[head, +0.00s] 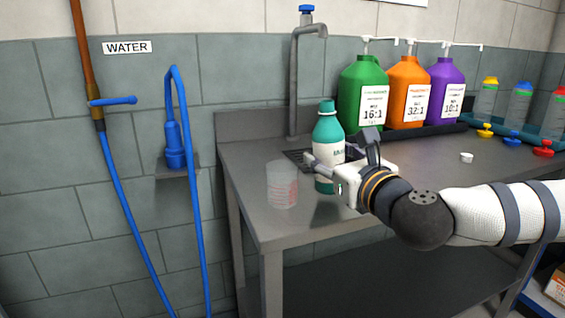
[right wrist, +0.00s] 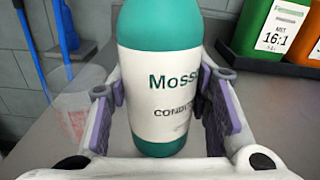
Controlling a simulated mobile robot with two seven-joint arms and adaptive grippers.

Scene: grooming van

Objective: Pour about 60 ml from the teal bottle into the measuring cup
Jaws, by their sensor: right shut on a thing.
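The teal bottle (head: 327,128) with a white label is upright near the left end of the steel table. My right gripper (head: 335,155) is shut around its body; in the right wrist view the bottle (right wrist: 160,85) stands between the two finger pads (right wrist: 160,105). I cannot tell whether its base touches the table. The clear measuring cup (head: 283,185) with red markings stands upright just left of the bottle, apart from it. It also shows faintly in the right wrist view (right wrist: 72,112), left of the fingers. No liquid can be made out in it. My left gripper is out of view.
Green (head: 361,95), orange (head: 407,92) and purple (head: 446,90) pump jugs stand behind on a dark tray. A tap (head: 294,80) rises behind the bottle. A small white cap (head: 466,157) lies at right. The table's left edge is close to the cup.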

